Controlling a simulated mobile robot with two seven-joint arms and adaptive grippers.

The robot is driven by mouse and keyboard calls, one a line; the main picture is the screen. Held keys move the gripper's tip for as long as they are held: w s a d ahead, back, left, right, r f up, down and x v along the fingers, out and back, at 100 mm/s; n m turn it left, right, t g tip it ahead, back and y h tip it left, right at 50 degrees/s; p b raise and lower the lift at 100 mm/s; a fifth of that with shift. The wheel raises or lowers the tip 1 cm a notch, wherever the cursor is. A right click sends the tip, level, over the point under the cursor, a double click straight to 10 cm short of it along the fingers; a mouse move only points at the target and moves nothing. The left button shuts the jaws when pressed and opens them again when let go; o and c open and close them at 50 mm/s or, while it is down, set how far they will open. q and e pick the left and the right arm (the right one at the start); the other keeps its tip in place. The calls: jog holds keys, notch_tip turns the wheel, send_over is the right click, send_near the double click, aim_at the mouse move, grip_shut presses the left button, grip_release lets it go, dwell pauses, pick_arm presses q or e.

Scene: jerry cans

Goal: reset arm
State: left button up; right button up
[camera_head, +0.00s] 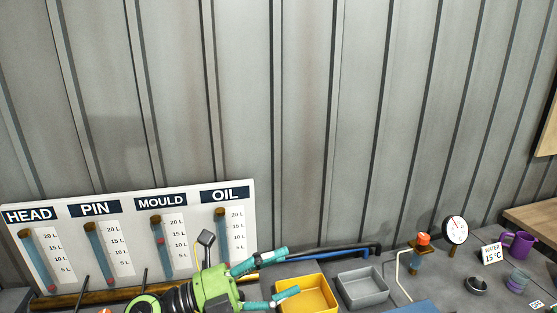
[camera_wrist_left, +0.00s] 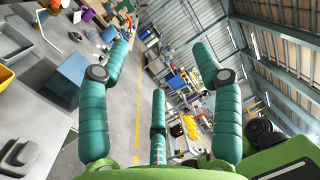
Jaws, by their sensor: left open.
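My left gripper (camera_head: 284,275) is at the bottom of the head view, in front of the gauge board, with a green body and teal fingers spread apart. It is open, and nothing shows between its fingers. In the left wrist view its teal fingers (camera_wrist_left: 165,68) stand wide apart, with the workshop floor and distant shelving between them. My right gripper is not in view.
A yellow tray (camera_head: 309,291) and a grey tray (camera_head: 362,288) lie close to my left gripper. A white board (camera_head: 130,238) with labelled gauges stands behind. A dial gauge (camera_head: 455,230), purple mug (camera_head: 519,243) and water sign (camera_head: 491,254) stand at right.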

pick_arm(q)
jog(key=w+a+n+t+y, duration=0.5)
jog(key=a+n+t+y, duration=0.4)
jog(key=n+t, duration=0.65)
jog(key=s+a+f+n+g+y, duration=0.2)
jog(key=a+f+n+g+y, duration=0.1)
jog(key=a+f+n+y, duration=0.3)
jog(key=s+a+f+n+g+y, duration=0.2)
jog(key=a+f+n+g+y, duration=0.2)
jog(key=f+n, duration=0.4)
jog(key=s+f+n+g, duration=0.1)
jog(key=s+f+g, duration=0.6)
jog(key=s, duration=0.4)
jog(key=s+f+n+g, duration=0.1)
jog(key=s+f+g, duration=0.3)
jog(key=s+f, duration=0.55)
jog(key=s+f+g+b, duration=0.1)
jog(key=s+f+b, duration=0.15)
jog(key=f, duration=1.25)
jog(key=s+f+g+b, duration=0.15)
jog(key=f+b, duration=0.25)
jog(key=f, duration=1.2)
jog(key=s+a+f+b, duration=0.3)
jog(key=s+f, duration=1.2)
jog(key=f, duration=0.1)
jog(key=shift+s+g, duration=0.15)
jog(key=shift+g, duration=0.15)
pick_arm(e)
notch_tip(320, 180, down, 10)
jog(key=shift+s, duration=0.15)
